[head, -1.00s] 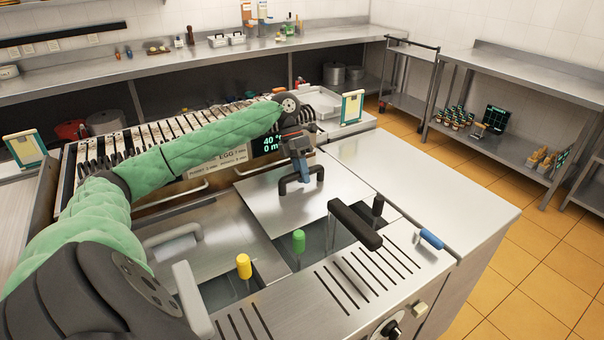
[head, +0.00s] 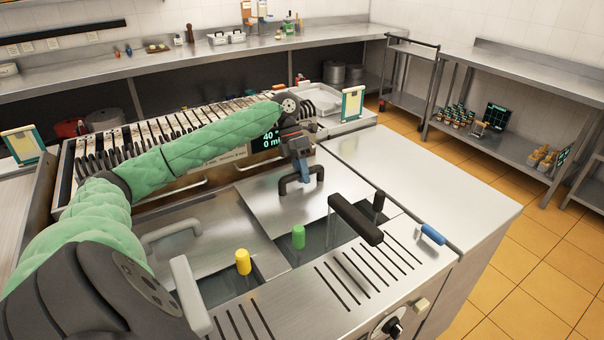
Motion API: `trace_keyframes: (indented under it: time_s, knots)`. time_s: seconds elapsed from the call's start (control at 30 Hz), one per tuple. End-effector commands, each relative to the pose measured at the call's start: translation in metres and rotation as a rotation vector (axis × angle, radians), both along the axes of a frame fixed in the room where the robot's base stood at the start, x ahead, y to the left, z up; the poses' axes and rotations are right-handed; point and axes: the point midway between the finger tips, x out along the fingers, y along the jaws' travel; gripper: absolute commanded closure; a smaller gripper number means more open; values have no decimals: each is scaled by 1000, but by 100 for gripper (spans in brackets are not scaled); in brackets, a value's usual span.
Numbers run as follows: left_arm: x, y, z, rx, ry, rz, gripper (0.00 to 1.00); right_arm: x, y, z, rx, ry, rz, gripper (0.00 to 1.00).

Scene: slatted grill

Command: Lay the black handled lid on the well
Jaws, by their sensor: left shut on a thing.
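The lid (head: 265,205) is a flat steel plate with a black arched handle (head: 287,186), in the middle of the head view. My left gripper (head: 303,172) comes down from above and is shut on this handle. The lid lies over the rear part of the right-hand well (head: 318,240), level or nearly so. The front part of the well shows dark and open. I cannot tell whether the lid touches the rim or hangs just above it. My right gripper is not in view.
A second lid (head: 185,255) with a grey handle lies left, beside a yellow knob (head: 243,262). The right steel counter (head: 420,180) is clear.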

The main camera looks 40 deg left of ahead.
Motion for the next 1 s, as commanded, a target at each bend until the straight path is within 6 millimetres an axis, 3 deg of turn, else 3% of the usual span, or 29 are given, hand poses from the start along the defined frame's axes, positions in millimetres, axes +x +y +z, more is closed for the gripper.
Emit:
trace_keyframes:
  time_s: [0.6, 1.0]
  knots:
    - [0, 0, -18, 0, -1, 0, 100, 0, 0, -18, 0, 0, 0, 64]
    - [0, 0, -19, 0, -1, 0, 100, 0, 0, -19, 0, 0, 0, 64]
